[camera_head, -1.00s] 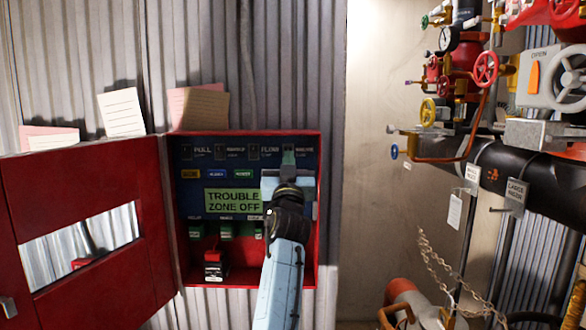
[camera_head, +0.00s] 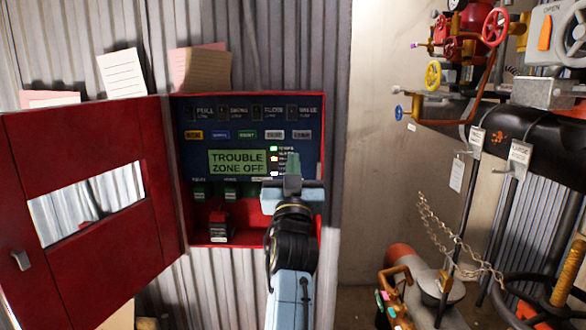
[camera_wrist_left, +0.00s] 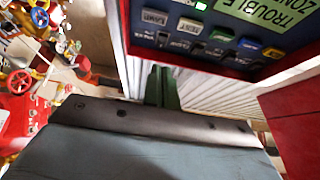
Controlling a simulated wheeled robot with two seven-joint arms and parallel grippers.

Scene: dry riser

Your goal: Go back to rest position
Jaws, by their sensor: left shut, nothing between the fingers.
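My left gripper (camera_head: 292,163) is in front of the right part of the open red control box (camera_head: 322,215), its green fingers shut together and empty. In the left wrist view the shut fingers (camera_wrist_left: 162,86) point past the box's lower edge, with corrugated wall behind and a gap between. The box's blue panel has a green display (camera_head: 238,162) reading "TROUBLE ZONE OFF", rows of buttons and small lit lamps beside the fingers. The gripper and wrist hide the lower right of the box. My right gripper is not in view.
The red box door (camera_head: 85,140) stands open to the left. Paper notes (camera_head: 121,73) sit above the box. On the right are red and yellow valve wheels (camera_head: 433,74), a black pipe (camera_head: 550,130), tags and a hanging chain (camera_head: 450,240). The pale wall between is clear.

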